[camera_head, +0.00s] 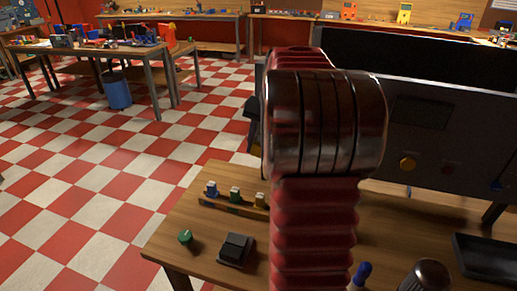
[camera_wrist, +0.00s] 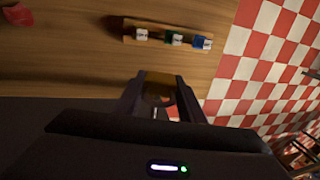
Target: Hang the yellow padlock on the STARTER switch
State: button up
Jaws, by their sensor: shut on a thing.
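In the wrist view my gripper (camera_wrist: 162,100) is shut on a dark yellow-brown thing, which I take for the yellow padlock (camera_wrist: 158,86). Its lower part and any shackle are in shadow. In the head view my red arm hides most of the gripper; only a dark part (camera_head: 252,122) shows at its left. A dark grey panel (camera_head: 440,135) stands at the right, apart from the wrist. No label is readable, so I cannot tell which is the STARTER switch.
Checkered floor is open at left.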

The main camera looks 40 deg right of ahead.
jog(key=shift+w+d+f, duration=0.2)
jog(key=shift+w+d, duration=0.1)
jog(key=shift+d, duration=0.25)
jog(key=shift+w+d+f, duration=0.15)
jog(key=shift+w+d, duration=0.15)
jog(key=shift+d, duration=0.25)
jog(key=shift+w+d+f, duration=0.2)
jog(key=shift+w+d, duration=0.1)
jog(key=shift+d, duration=0.25)
jog(key=o, duration=1.2)
jog(key=shift+f, duration=0.1)
jog(key=v, duration=1.3)
jog(key=shift+r, duration=0.4)
